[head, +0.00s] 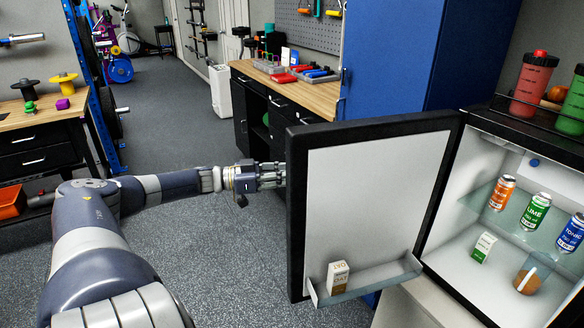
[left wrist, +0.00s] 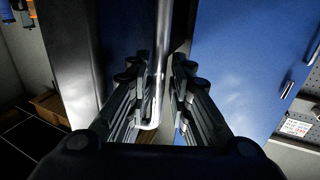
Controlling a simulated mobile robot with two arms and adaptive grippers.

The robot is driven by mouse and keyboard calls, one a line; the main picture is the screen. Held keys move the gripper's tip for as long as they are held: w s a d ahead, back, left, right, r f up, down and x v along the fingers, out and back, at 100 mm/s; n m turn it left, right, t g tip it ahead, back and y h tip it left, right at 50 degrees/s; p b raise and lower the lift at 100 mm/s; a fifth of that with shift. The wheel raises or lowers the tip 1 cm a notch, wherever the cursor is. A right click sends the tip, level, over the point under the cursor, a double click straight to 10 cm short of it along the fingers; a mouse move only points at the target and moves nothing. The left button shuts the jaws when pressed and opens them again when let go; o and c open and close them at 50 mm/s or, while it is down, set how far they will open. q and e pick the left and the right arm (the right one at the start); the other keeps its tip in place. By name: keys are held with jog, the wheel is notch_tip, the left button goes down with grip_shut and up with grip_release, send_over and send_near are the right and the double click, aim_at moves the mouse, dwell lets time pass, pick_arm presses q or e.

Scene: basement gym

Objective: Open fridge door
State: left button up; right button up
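The small fridge (head: 490,110) stands at the right with its door (head: 372,200) swung wide open, the white inner face toward me. A carton (head: 338,277) stands in the door shelf (head: 368,280). My left gripper (head: 272,176) is at the door's free left edge, partly hidden behind it. In the left wrist view, the vertical metal handle (left wrist: 164,50) runs between the fingers of my left gripper (left wrist: 161,75). I cannot tell whether the fingers press on it. My right gripper is not in view.
Cans (head: 502,193), a small carton (head: 483,247) and a brown round item (head: 527,281) are inside the fridge. Bottles (head: 533,85) stand on top. A blue cabinet (head: 400,60) is behind the door. A workbench (head: 285,95) stands farther back. Floor (head: 180,120) left of the door is clear.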

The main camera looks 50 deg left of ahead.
pick_arm(q)
jog(key=shift+w+d+r, duration=0.1)
jog(key=v, duration=1.2)
dwell(0.4)
dwell(0.5)
